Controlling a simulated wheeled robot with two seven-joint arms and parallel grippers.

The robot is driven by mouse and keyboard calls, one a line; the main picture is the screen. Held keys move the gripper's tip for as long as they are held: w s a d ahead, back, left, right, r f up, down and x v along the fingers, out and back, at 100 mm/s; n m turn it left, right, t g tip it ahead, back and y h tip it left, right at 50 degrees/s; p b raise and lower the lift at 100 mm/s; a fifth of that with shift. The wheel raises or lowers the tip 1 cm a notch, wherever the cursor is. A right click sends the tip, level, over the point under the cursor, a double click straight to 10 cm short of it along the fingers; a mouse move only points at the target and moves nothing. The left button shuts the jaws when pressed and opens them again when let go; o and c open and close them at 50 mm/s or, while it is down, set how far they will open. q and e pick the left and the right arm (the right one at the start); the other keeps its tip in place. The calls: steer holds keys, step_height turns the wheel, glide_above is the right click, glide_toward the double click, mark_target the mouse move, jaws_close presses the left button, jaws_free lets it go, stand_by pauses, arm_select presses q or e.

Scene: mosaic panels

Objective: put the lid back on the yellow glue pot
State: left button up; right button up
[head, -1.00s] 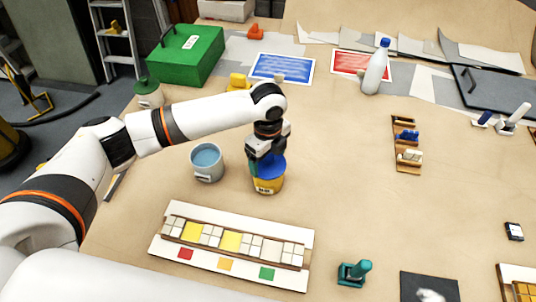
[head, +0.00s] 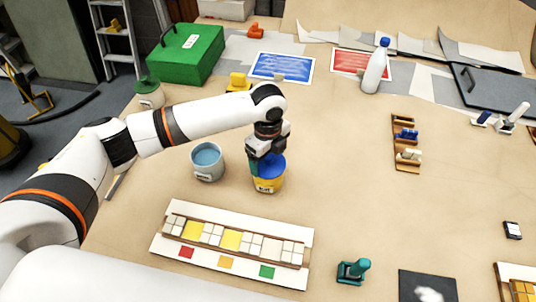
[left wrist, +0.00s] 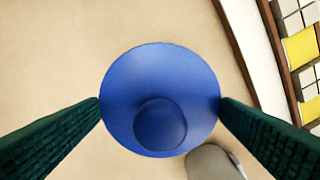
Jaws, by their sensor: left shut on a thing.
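The yellow glue pot (head: 268,185) stands upright on the table, left of the middle in the head view. The blue lid (head: 273,165) is at its mouth, below my left gripper (head: 266,162). I cannot tell whether it rests on the rim or is held just above it. In the left wrist view the round lid (left wrist: 160,80) with its knob (left wrist: 160,124) lies between the two dark green fingers (left wrist: 160,105), which touch its edges. The pot is hidden below the lid there. My right gripper is not in view.
A grey pot of blue liquid (head: 207,162) stands close to the left. A mosaic panel (head: 232,262) lies in front, with a teal tool (head: 354,270) to its right. A white bottle (head: 376,68) and green box (head: 186,55) stand behind.

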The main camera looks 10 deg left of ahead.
arm_select(q)
steer(key=shift+p, duration=0.4)
stand_by(0.4)
stand_by(0.4)
steer(key=o, duration=0.8)
steer(key=shift+r+p, duration=3.55)
steer(key=shift+p, duration=0.25)
steer(key=shift+f, duration=0.1)
steer(key=shift+c, duration=0.6)
jaws_close()
